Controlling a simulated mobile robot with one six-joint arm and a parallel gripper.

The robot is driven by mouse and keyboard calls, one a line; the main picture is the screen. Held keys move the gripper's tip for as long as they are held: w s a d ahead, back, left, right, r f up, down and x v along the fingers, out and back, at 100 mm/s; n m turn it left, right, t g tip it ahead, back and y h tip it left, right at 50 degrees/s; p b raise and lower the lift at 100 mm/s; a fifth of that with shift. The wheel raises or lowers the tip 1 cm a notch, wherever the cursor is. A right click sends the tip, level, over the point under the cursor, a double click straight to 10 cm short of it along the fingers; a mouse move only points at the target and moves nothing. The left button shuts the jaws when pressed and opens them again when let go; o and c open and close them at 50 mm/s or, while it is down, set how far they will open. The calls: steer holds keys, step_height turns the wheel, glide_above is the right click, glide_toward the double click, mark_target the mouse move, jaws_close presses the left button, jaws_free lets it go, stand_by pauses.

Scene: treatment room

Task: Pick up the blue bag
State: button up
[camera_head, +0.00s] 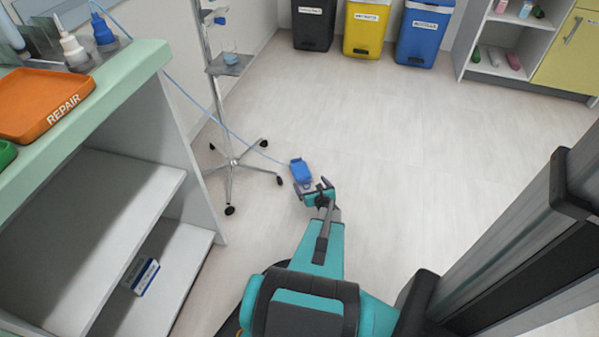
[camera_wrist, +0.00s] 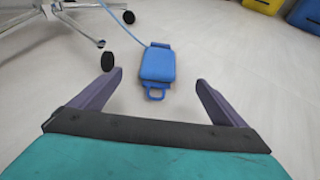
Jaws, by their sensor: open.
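The blue bag (camera_head: 300,171) lies on the floor beside the wheeled stand, with a thin blue tube running from it up to the left. In the wrist view the blue bag (camera_wrist: 158,65) lies just ahead of my gripper, roughly centred between the fingers, with a small blue loop at its near end. My gripper (camera_head: 315,190) is open and empty, close to the near end of the bag in the head view. In the wrist view the two purple fingers of my gripper (camera_wrist: 154,88) are spread wide, and the bag appears beyond their tips.
The wheeled stand (camera_head: 231,165) is just left of the bag; a caster (camera_wrist: 107,61) shows near my left finger. A shelf counter (camera_head: 150,70) with an orange tray (camera_head: 40,104) stands at left. Bins (camera_head: 369,28) line the back. Floor to the right is clear.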

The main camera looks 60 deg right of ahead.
mark_target(302, 172)
steer(key=shift+b+x, duration=0.9)
steer(key=shift+x, duration=3.2)
steer(key=shift+a, duration=0.1)
steer(key=shift+w+f, duration=0.1)
steer(key=b+x, duration=0.1)
steer(key=x, duration=0.2)
steer(key=shift+w+f+b, duration=0.15)
steer(key=shift+f+b, duration=0.1)
steer(key=shift+b, duration=0.15)
steer(key=shift+x, duration=0.85)
steer(key=shift+r, duration=0.15)
steer(key=c, duration=1.7)
steer(key=shift+c, duration=0.2)
